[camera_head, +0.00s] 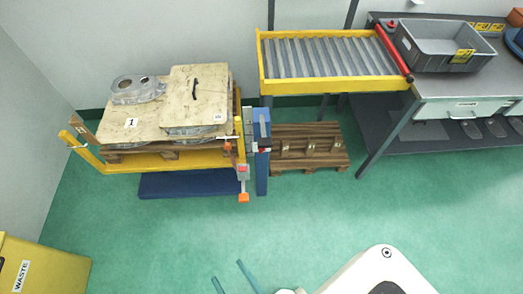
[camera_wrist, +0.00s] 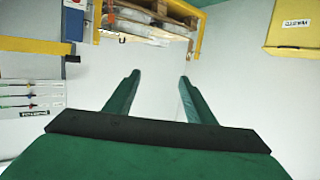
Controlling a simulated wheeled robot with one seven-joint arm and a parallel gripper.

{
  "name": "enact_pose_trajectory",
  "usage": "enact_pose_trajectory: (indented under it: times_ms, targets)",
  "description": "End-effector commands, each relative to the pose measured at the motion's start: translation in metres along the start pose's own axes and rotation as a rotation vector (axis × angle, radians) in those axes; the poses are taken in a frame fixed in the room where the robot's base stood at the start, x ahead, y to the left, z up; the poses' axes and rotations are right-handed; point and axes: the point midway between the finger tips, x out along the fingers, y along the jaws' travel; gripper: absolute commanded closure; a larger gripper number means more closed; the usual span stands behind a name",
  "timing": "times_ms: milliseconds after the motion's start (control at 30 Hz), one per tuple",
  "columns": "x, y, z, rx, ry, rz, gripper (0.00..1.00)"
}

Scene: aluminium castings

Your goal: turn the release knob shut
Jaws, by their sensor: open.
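A yellow lift frame (camera_head: 165,160) stands at the left in the head view. Beside its right end is a blue post (camera_head: 262,175), with small red and orange parts near it. One is a red part (camera_head: 242,169) and a lower one is an orange part (camera_head: 244,198). Which of these is the release knob, and how it is turned, I cannot tell. My gripper (camera_head: 226,270) is open and empty, with green fingers, in front of the lift and apart from it. In the wrist view my gripper (camera_wrist: 160,76) also has nothing between its fingers.
A pallet of castings with boards (camera_head: 148,118) sits on the lift. A wooden pallet (camera_head: 308,150) lies under a roller conveyor (camera_head: 330,88). A workbench (camera_head: 435,110) bears a grey crate (camera_head: 448,66). A yellow waste bin (camera_head: 45,268) stands front left. Green floor between is clear.

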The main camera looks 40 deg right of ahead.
Motion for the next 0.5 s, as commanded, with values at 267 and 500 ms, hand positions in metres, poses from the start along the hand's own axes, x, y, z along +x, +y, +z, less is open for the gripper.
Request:
enact_pose_trajectory:
  times_ms: [267,500]
  targets:
    - [0.022,0.012,0.027,0.056,0.021,0.040,0.72]
    - [0.081,0.046,0.086,0.200,0.075,0.125,0.72]
